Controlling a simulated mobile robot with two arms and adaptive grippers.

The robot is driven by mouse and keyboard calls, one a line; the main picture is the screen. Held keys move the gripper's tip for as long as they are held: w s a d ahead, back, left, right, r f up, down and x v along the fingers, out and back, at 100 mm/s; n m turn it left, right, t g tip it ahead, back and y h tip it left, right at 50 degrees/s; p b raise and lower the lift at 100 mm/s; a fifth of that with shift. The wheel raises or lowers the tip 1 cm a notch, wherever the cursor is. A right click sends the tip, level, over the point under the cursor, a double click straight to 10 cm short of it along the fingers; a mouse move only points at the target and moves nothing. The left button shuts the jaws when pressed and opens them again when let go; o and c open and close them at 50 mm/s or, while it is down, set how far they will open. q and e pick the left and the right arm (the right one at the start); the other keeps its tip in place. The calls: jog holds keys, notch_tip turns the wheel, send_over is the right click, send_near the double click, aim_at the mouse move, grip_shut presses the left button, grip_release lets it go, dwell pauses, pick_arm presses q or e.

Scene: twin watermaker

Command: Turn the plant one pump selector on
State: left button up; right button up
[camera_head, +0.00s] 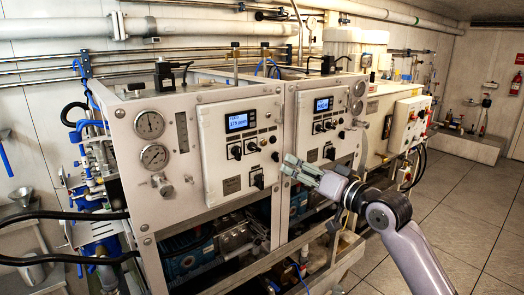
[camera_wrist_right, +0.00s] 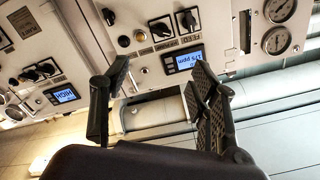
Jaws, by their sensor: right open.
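The plant one panel, on the left cabinet (camera_head: 217,150), has a lit blue display and several black selector knobs. Two knobs (camera_head: 236,152) sit below the display, others (camera_head: 258,181) lower right. In the wrist view, upside down, the panel shows a ppm display (camera_wrist_right: 182,62) and black knobs (camera_wrist_right: 160,27) near a FEED label. My right gripper (camera_head: 299,169) is in front of the second cabinet's left edge, right of the plant one knobs. Its fingers (camera_wrist_right: 160,72) are apart and empty. My left gripper is out of view.
A similar second panel (camera_head: 327,122) stands to the right. Gauges (camera_head: 154,156) are left of the plant one panel. A metal frame rail (camera_head: 264,263) runs low in front of the cabinets. The tiled floor (camera_head: 465,200) at right is mostly clear.

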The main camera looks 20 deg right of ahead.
aim_at(257, 149)
jog(key=p+x, duration=0.4)
jog(key=x, duration=1.2)
jog(key=c, duration=1.2)
jog(key=shift+o, duration=0.2)
jog(key=shift+m+p, duration=0.35)
jog(key=shift+m, duration=0.05)
jog(key=m+p, duration=0.1)
jog(key=m, duration=0.1)
jog(key=shift+m+p, duration=0.35)
jog(key=shift+m, duration=0.05)
jog(key=m+p, duration=0.2)
jog(key=m, duration=0.1)
jog(key=shift+m, duration=0.3)
jog(key=shift+f+m+p, duration=0.15)
jog(key=shift+m+p, duration=0.55)
jog(key=shift+m, duration=0.45)
jog(key=shift+f+m+p, duration=0.15)
jog(key=shift+m+p, duration=0.5)
jog(key=shift+m, duration=0.5)
